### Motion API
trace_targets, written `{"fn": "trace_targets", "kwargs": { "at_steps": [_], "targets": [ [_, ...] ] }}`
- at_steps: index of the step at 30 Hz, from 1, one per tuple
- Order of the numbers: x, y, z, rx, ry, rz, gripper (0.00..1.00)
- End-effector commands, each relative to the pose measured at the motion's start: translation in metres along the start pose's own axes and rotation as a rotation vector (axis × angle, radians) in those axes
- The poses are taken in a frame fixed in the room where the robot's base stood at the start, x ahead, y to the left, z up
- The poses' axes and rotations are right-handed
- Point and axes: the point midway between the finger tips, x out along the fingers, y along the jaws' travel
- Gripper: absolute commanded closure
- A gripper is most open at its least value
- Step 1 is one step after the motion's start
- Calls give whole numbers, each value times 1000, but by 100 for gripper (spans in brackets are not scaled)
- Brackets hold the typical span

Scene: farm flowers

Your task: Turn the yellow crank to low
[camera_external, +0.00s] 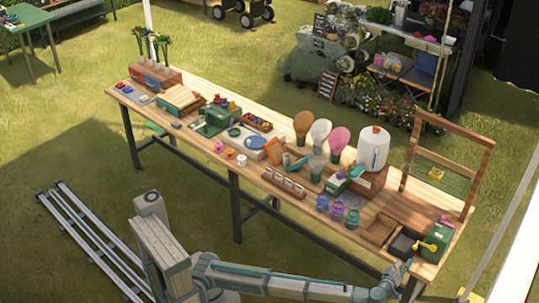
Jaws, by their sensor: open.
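The yellow crank (424,246) is on the left-hand side of a green box (439,236) at the near right end of the long wooden table. The crank's setting and any low mark are too small to read. My gripper (406,266) is at the table's near right edge, just below and left of the crank. It is open, and the crank appears to be outside its fingers. The exact gap between fingers and crank is hard to tell from this view.
A wooden tray (380,231) lies left of the crank. A wooden frame with green mesh (440,178) stands behind the box. Several jars, a white dispenser (373,148) and colored paddles crowd the table's middle. A small pink item (446,220) lies by the box.

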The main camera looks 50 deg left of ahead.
Motion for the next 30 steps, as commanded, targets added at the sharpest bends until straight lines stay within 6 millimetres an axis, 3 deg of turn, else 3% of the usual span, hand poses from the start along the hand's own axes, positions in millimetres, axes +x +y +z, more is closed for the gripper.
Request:
{"fn": "trace_targets", "kwargs": {
  "at_steps": [6,11,15,21,30],
  "targets": [
    [0,0,0,0,0,0,50],
    [2,4,-7,0,2,-2,77],
    [9,16,-31,-1,9,-10,100],
    [28,35,-85,-14,5,-46,100],
    [51,47,-143,-9,-125,-148,100]
  ]
}}
